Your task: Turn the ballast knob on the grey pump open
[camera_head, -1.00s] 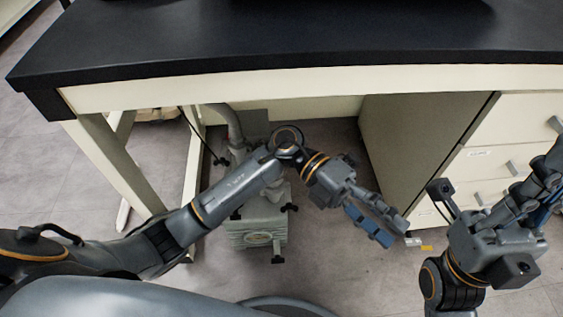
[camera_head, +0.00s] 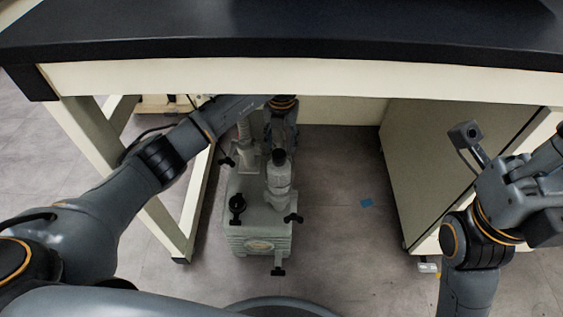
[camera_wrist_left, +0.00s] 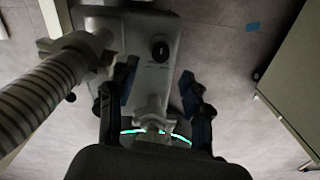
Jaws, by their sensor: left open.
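The grey pump (camera_head: 258,243) stands on the floor under the bench. A black knob (camera_head: 237,203) sits on its top left; a black-capped grey cylinder (camera_head: 278,188) rises to its right. In the left wrist view a round black knob with a pale mark (camera_wrist_left: 160,48) shows on the pump top, beyond the fingertips. I cannot tell whether these knobs are the same. My left gripper (camera_head: 281,138) is under the bench above the pump, partly hidden. Its open fingers (camera_wrist_left: 158,92) have a pale fitting visible between them, no clear grip. My right gripper (camera_head: 515,190) is at the right, fingers unclear.
The black bench top (camera_head: 300,40) overhangs the pump. A bench leg (camera_head: 125,180) stands left and a cabinet (camera_head: 440,160) right. A ribbed hose (camera_wrist_left: 50,90) passes close left of my left gripper. A blue patch (camera_head: 366,203) lies on clear floor.

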